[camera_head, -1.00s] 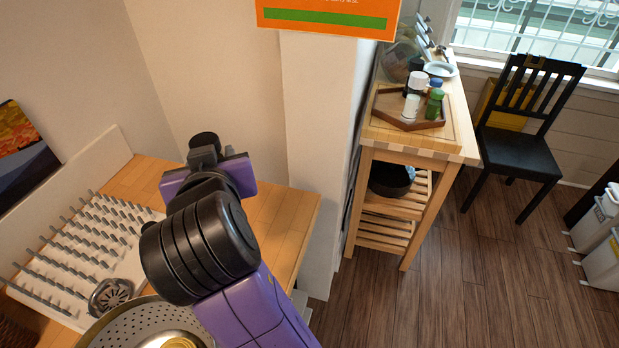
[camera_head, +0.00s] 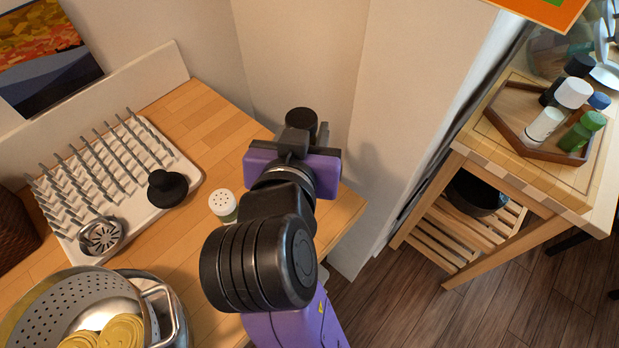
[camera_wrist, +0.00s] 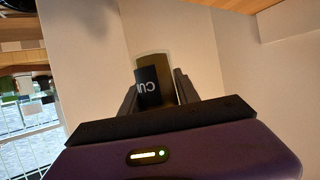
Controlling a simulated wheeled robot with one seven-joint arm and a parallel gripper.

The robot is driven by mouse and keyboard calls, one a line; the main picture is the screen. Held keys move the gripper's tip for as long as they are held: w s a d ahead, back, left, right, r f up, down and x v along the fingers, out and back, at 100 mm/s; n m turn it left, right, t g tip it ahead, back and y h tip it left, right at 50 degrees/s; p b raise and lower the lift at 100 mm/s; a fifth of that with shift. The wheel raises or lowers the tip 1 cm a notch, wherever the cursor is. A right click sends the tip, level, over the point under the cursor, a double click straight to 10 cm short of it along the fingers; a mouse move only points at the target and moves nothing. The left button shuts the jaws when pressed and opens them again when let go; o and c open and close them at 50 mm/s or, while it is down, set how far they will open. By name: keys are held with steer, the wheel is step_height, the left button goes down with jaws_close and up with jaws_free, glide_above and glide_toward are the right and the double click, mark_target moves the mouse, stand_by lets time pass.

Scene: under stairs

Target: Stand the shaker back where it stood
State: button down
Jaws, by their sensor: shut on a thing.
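My gripper (camera_head: 298,142) is shut on a shaker, held up in the air over the right end of the wooden counter, near the wall corner. In the head view only the shaker's round black end (camera_head: 302,118) shows past the fingers. In the wrist view the held shaker (camera_wrist: 152,88) sits between the two fingers (camera_wrist: 156,95), with a dark label and upside-down pale letters. Its far end looks brownish. Another shaker with a white perforated top (camera_head: 222,203) stands on the counter (camera_head: 200,130), left of my arm.
A white drying rack (camera_head: 110,180) with a black knobbed item (camera_head: 167,187) and a metal strainer piece (camera_head: 101,236) lies left. A colander (camera_head: 40,295) stands in front. At right, a wooden cart (camera_head: 470,150) carries a hexagonal tray (camera_head: 510,115) with several bottles.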

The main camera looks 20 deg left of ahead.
step_height(320, 180, down, 13)
steer(key=shift+a+f, duration=0.1)
steer(key=shift+f, duration=0.05)
stand_by(0.4)
steer(key=shift+f, duration=0.15)
steer(key=c, duration=0.9)
jaws_free()
steer(key=shift+s+r, duration=0.15)
steer(key=shift+r, duration=0.05)
steer(key=b+v, duration=0.1)
steer(key=v, duration=1.1)
steer(key=shift+f, duration=0.1)
